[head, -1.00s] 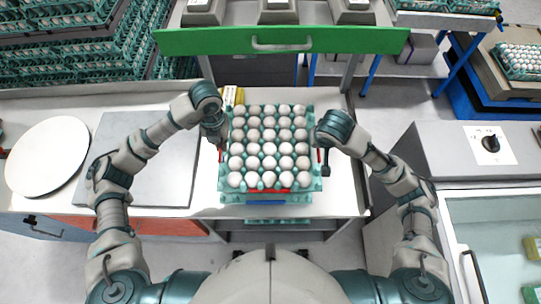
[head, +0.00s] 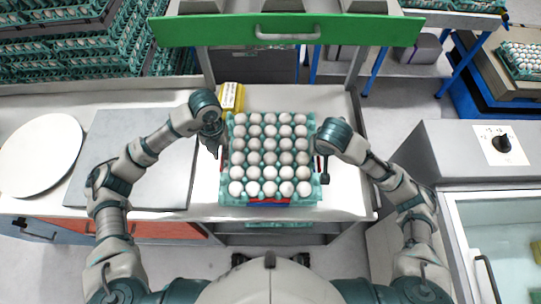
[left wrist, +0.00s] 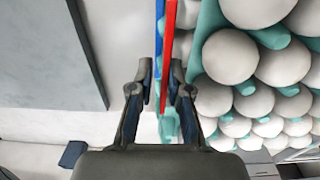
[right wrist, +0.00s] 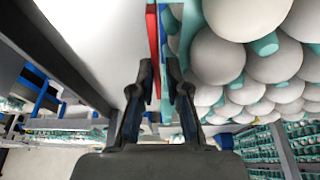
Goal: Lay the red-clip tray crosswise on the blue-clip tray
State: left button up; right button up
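The red-clip tray, a teal tray full of white eggs (head: 270,157), stands in front of me on the white table. Its red clip (head: 268,202) shows at the front edge. Blue (head: 283,205) shows close under it, from the blue-clip tray, which is mostly hidden below. In the left wrist view a red strip (left wrist: 168,50) and a blue strip (left wrist: 159,35) run side by side. My left gripper (head: 213,150) is at the tray's left side, fingers apart (left wrist: 161,82). My right gripper (head: 323,172) is at its right side, fingers apart (right wrist: 158,78), near a red strip (right wrist: 153,40).
A yellow box (head: 231,97) stands behind the tray's left corner. A grey board (head: 140,155) and a round white plate (head: 40,155) lie to the left. A green-fronted shelf (head: 180,31) spans the back. A grey cabinet (head: 455,150) stands to the right.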

pick_arm(q)
jog(key=shift+o, duration=0.4)
jog(key=shift+s+a, duration=0.1)
jog(key=shift+a, duration=0.65)
jog(key=shift+d+r, duration=0.1)
jog(key=shift+d, duration=0.95)
jog(key=shift+a, duration=0.65)
